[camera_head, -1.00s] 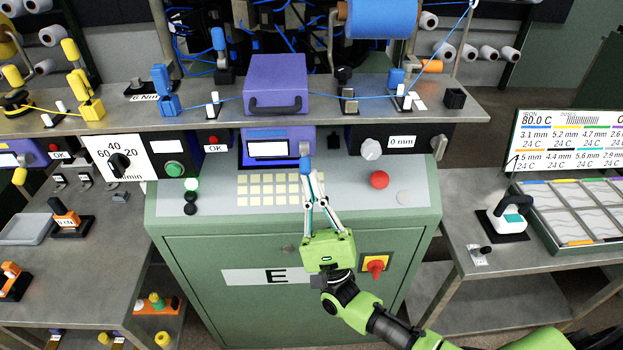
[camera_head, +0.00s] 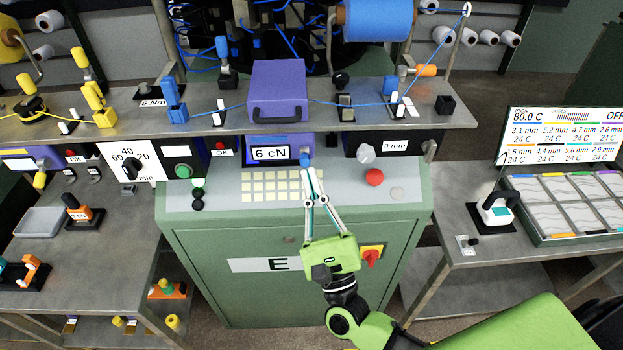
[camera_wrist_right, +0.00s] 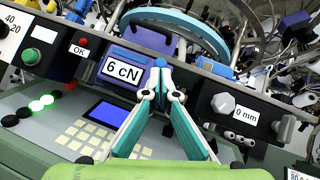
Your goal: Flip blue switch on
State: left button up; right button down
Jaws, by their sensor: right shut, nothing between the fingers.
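The blue switch (camera_head: 306,160) sits at the right end of the purple tension unit (camera_head: 290,142) on the green machine. Its blue tip shows just above my right fingertips, and in the wrist view (camera_wrist_right: 160,63) it is partly hidden behind them. My right gripper (camera_head: 309,174) is shut and empty, with its tips touching or very close below the switch; I cannot tell which. In the wrist view, the shut fingertips (camera_wrist_right: 160,85) meet in front of the unit. The unit's label display (camera_head: 269,153) reads "6 cN". My left gripper is not in view.
A purple box with a handle (camera_head: 277,92) stands on the shelf above. A red button (camera_head: 374,177) and a grey knob (camera_head: 365,153) lie right of my fingers. A keypad (camera_head: 269,185) is left. A red rotary switch (camera_head: 370,257) is near my wrist.

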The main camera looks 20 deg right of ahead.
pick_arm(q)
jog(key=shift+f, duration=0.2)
pick_arm(e)
jog(key=shift+r, duration=0.45)
